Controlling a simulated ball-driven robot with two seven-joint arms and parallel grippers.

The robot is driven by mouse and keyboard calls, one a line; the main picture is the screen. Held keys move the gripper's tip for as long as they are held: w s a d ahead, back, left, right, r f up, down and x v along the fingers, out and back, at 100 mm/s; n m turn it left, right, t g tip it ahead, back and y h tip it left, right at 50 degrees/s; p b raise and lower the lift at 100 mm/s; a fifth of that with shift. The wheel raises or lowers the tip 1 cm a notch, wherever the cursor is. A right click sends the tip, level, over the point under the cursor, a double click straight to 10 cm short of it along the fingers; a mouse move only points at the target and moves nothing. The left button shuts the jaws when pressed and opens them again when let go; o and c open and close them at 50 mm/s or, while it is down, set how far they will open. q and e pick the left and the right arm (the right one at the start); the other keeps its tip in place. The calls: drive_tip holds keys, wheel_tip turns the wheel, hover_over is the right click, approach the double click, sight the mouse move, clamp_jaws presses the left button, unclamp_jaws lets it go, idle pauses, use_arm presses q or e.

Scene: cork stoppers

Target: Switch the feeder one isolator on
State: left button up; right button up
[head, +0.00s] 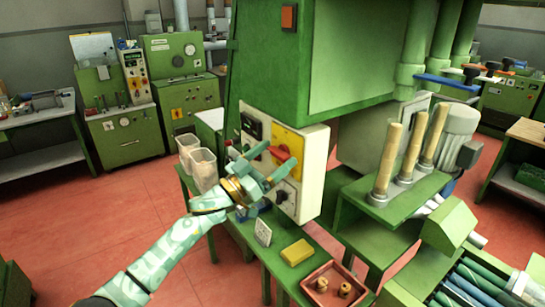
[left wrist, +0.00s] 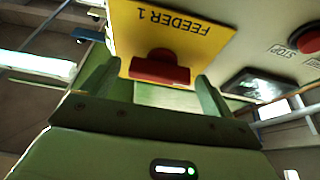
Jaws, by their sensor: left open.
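The feeder one isolator is a yellow plate (head: 288,142) with a red handle (head: 279,153), on the side of a pale control box. In the left wrist view the plate (left wrist: 178,28) reads "FEEDER 1" upside down, and its red handle (left wrist: 160,68) lies crosswise in the picture. My left gripper (head: 270,162) is open in front of the handle. In the left wrist view the handle appears between the two fingers of the gripper (left wrist: 152,88); I cannot tell whether they touch it. My right gripper is not in view.
A red stop button (left wrist: 308,41) and a dark display (left wrist: 255,86) share the panel. Below, the green bench holds a yellow block (head: 297,252), a white card (head: 262,232) and a red tray (head: 333,271) with corks. Clear bins (head: 203,168) stand left of the box.

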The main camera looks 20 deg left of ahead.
use_arm(q)
drive_tip(key=shift+c, duration=0.4)
drive_tip(key=c, duration=0.9)
